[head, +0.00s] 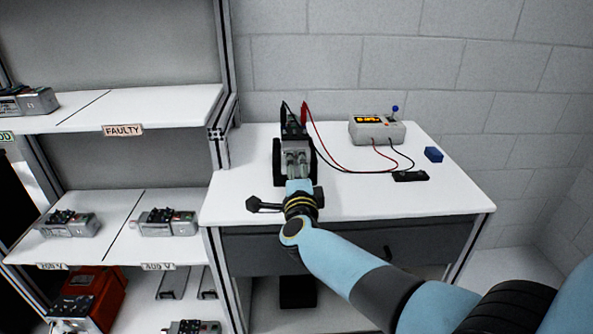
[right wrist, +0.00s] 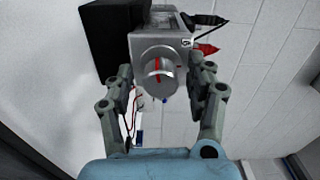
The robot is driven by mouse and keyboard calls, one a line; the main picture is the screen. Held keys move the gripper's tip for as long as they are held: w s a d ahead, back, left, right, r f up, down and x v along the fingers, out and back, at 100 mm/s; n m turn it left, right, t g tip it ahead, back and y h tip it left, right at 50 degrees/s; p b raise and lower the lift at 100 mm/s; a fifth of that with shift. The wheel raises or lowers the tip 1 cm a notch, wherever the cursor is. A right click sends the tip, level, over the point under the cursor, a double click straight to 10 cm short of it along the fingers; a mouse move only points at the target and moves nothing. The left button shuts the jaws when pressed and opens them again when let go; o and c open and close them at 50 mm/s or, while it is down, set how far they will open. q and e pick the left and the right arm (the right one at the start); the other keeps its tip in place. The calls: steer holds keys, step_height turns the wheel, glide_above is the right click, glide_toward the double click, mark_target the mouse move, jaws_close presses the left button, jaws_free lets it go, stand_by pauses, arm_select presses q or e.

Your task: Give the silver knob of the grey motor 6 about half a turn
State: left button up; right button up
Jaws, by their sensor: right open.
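The grey motor (head: 294,131) stands upright in a black holder at the back left of the white table; its top is dark. In the right wrist view its grey body (right wrist: 158,43) carries a small label I cannot read surely. Its round silver knob (right wrist: 158,78) faces the wrist camera, with a red line running roughly up and down. My right gripper (head: 297,160) reaches the motor from the front. In the right wrist view the gripper (right wrist: 158,70) is open, one finger on each side of the knob, with gaps between. My left gripper is out of view.
A grey meter box (head: 376,131) with an orange display stands right on the table (head: 440,192), with red and black leads to the motor. A blue block (head: 433,154) and a black item (head: 410,176) lie nearby. Shelves (head: 150,108) with several motors are left. The table's front right is clear.

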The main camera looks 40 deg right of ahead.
steer(key=v, duration=1.2)
